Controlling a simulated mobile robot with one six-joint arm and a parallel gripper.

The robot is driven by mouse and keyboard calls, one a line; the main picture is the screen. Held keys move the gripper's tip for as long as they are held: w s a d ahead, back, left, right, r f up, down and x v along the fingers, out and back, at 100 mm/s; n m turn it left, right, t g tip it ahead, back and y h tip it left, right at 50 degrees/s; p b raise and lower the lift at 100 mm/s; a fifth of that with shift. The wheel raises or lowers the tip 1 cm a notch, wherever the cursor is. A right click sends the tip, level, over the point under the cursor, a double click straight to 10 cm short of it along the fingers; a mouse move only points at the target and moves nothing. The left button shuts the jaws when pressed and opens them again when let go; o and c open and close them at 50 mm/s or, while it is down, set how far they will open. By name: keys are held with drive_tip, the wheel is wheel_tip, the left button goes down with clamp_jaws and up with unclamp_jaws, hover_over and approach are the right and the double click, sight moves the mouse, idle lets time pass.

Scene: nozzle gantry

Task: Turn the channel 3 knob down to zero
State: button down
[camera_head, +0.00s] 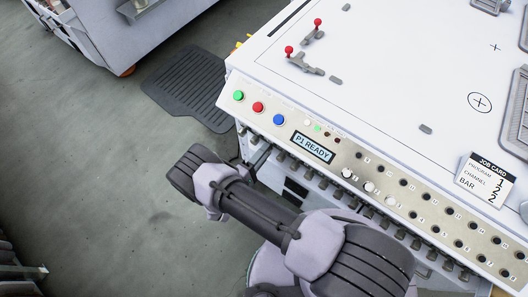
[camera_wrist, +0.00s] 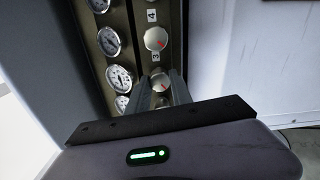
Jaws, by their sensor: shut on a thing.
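In the wrist view a dark panel carries a column of pale round knobs with red marks. The knob below the label 3 (camera_wrist: 160,82) sits between the fingers of my gripper (camera_wrist: 162,89), which is shut on it. The knob's red mark shows at its lower right; its lower part is hidden by the fingers. A white round gauge (camera_wrist: 120,77) with a dark needle is to its left; its reading is too small to tell. In the head view my arm reaches to the machine's front below the display; the fingers and this knob are hidden there.
Above, the knob below the label 4 (camera_wrist: 156,38) has its own gauge (camera_wrist: 109,41) nearby. A white wall (camera_wrist: 235,55) stands right of the panel. The display (camera_head: 312,147) reads P1 READY. A job card (camera_head: 486,179) reads program 1, channel 2, bar 2.

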drive_tip(key=shift+n, duration=0.6)
drive_tip(key=c, duration=1.1)
unclamp_jaws()
drive_tip(key=shift+c, duration=0.2)
drive_tip(key=p+v, duration=0.2)
drive_tip(key=v, duration=1.5)
drive_tip(key=shift+s, duration=0.25)
drive_tip(key=shift+w+a, duration=0.1)
drive_tip(key=shift+a, duration=0.1)
